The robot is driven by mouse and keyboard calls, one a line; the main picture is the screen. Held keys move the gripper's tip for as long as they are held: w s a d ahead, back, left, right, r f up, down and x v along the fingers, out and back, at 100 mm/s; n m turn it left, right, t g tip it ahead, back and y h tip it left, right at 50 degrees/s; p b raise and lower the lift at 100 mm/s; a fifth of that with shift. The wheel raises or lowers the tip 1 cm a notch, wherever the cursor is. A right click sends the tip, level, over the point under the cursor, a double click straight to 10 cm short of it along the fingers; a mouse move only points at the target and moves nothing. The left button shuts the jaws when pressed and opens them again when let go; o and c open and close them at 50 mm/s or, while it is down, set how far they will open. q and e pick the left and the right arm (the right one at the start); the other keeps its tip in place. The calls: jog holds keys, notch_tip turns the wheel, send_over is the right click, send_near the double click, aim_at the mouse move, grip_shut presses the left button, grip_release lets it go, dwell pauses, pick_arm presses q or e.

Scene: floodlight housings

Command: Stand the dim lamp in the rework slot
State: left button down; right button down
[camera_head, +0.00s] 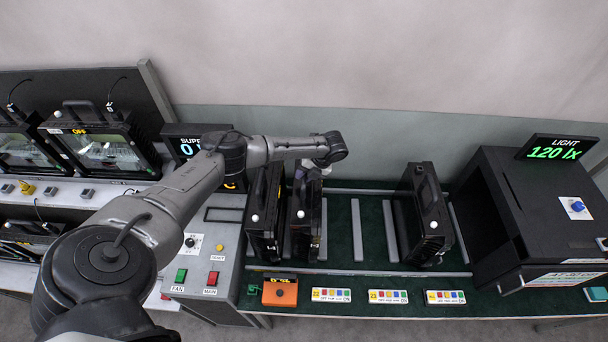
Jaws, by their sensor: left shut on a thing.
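My left gripper (314,168) reaches over the green rack and is shut on the top of a black lamp housing (304,222). That lamp stands upright on edge in the left part of the rack. Another black lamp (264,215) stands close beside it on the left. A third black lamp (424,215) stands in the right part of the rack (373,215). I cannot tell by sight which slot is the rework slot. The fingertips are small and partly hidden by the wrist. My right gripper is not in view.
Slots between the held lamp and the right lamp are empty. A black box (500,205) with a display (555,149) reading 120 lx stands right. An orange box (280,292) and label cards (388,296) line the front. A switch panel (205,250) is left.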

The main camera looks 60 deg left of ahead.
pick_arm(q)
jog(key=shift+r, duration=0.15)
jog(key=shift+w+f+b, duration=0.1)
jog(key=shift+f+b, duration=0.3)
jog(key=shift+f, duration=0.2)
dwell(0.4)
jog(key=shift+f+b, duration=0.5)
jog(key=shift+f, duration=0.2)
dwell(0.8)
jog(key=shift+f, duration=0.45)
dwell(0.4)
dwell(0.7)
jog(key=shift+f+b, duration=0.2)
jog(key=shift+b, duration=0.1)
